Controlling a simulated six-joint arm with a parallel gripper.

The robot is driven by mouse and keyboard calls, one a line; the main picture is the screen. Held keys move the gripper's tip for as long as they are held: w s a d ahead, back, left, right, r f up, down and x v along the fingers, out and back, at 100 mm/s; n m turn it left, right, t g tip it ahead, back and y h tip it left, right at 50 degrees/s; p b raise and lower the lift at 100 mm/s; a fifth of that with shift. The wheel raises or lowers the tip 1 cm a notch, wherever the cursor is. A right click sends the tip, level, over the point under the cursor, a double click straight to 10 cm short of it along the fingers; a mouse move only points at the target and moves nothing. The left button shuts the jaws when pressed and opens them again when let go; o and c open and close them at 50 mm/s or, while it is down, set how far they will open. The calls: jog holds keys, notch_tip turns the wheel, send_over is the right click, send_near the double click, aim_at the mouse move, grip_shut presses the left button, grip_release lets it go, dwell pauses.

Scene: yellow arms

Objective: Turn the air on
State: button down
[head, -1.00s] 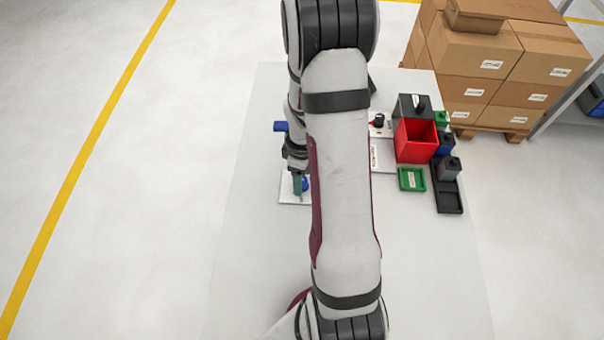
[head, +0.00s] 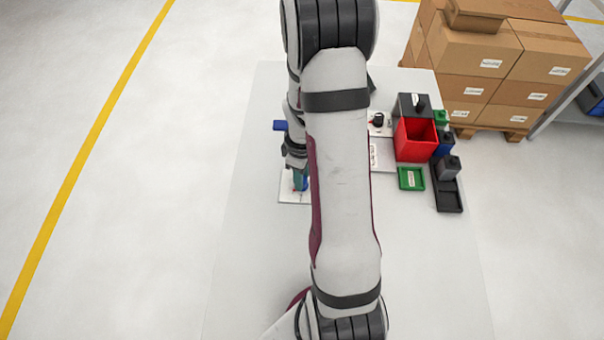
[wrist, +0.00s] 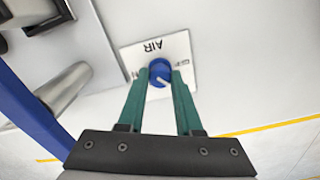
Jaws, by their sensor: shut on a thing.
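The air control is a blue round knob (wrist: 159,72) on a white plate (wrist: 183,43) lettered "AIR", seen upside down in the wrist view. A pale line marks the knob's face, slanting toward the lower right of that view. My gripper (wrist: 160,76) has its two green fingers on either side of the knob and is shut on it. In the head view my gripper (head: 299,184) points down at the plate (head: 290,200); my arm hides part of the plate, and only a bit of the blue knob shows.
Right of my arm are a red bin (head: 415,140), a green tray (head: 411,179), a black tray (head: 447,198) and a plate with a black knob (head: 378,119). A blue object (head: 280,126) lies behind the air plate. The table's left and front are clear.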

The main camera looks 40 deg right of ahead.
jog(key=m, duration=0.8)
jog(key=shift+m, duration=0.4)
jog(key=m, duration=0.4)
jog(key=shift+a+m, duration=0.1)
jog(key=shift+m, duration=1.9)
jog(key=c, duration=0.6)
grip_release()
